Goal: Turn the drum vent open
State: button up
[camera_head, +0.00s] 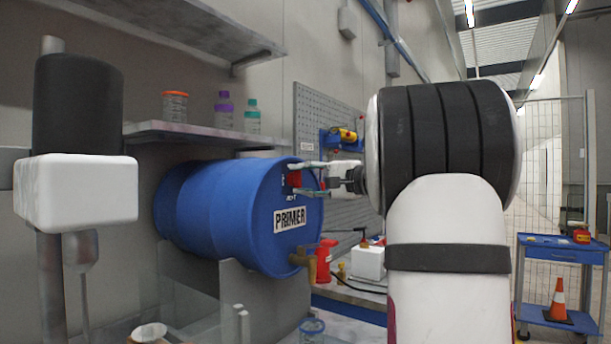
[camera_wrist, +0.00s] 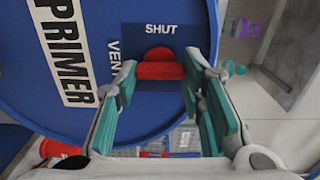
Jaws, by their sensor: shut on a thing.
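The blue drum (camera_head: 235,215) lies on its side on a grey cradle, its PRIMER-labelled face toward the right in the head view. My gripper (camera_wrist: 160,74) is shut on the vent handle, with a teal-padded finger at each end. In the head view my gripper (camera_head: 308,178) reaches the upper part of the drum face from the right.
A brass tap (camera_head: 308,262) sticks out low on the drum face. A shelf (camera_head: 205,134) with bottles is above the drum. A blue cart (camera_head: 560,252) stands far right.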

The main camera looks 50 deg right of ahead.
jog(key=shift+m, duration=0.3)
jog(key=o, duration=1.1)
jog(key=shift+o, duration=0.2)
jog(key=s+d, duration=0.1)
jog(key=s, duration=1.1)
jog(key=shift+d, duration=0.35)
jog(key=shift+w, duration=0.1)
